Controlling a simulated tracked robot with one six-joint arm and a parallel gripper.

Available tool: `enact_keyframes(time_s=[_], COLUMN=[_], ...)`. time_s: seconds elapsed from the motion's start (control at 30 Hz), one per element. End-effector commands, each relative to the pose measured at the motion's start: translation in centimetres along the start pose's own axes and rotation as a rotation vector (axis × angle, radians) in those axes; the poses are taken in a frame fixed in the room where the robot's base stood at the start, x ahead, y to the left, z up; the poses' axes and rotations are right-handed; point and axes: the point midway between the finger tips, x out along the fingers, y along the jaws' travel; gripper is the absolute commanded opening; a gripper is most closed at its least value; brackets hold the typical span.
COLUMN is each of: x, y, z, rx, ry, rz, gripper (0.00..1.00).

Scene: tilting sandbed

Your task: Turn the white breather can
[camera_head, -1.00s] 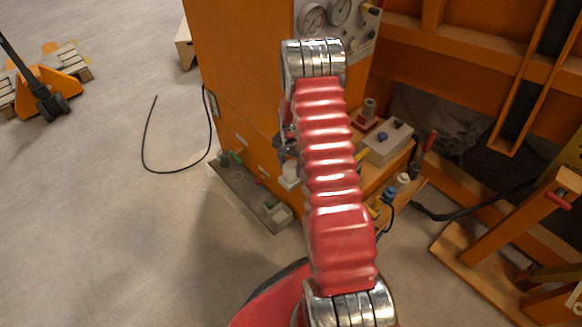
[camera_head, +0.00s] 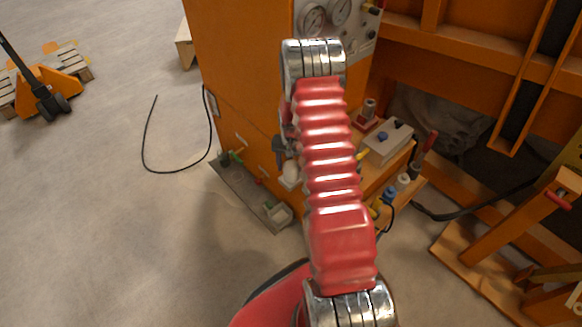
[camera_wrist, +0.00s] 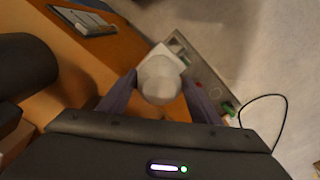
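The white breather can (camera_wrist: 160,80) shows in the middle of the wrist view as a rounded pale cap, with a squarish white piece behind it. My gripper (camera_wrist: 160,76) has one dark finger on each side of the can, and the fingertips appear to press on its sides. In the head view the can (camera_head: 291,172) sits low beside the orange cabinet, partly behind my red arm. The dark gripper (camera_head: 281,148) is just above it there, mostly hidden by the arm.
The orange cabinet (camera_head: 238,85) stands close behind the can. A grey tray (camera_head: 240,190) with small parts lies on the floor at its foot. A shelf with a grey box (camera_head: 388,143) and bottles is right of my arm. A black cable (camera_head: 145,140) lies on open floor at left.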

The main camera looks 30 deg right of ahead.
Motion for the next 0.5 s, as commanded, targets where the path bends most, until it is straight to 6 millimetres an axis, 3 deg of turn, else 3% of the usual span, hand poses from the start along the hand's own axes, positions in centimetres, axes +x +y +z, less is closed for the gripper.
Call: enact_keyframes(time_s=[0.1, 0.5], x=[0.02, -0.58], y=[0.03, 0.03], z=[0.02, -0.02], rx=[0.0, 0.001], ry=[0.0, 0.0], rz=[0.0, 0.0], gripper=[0.67, 0.67])
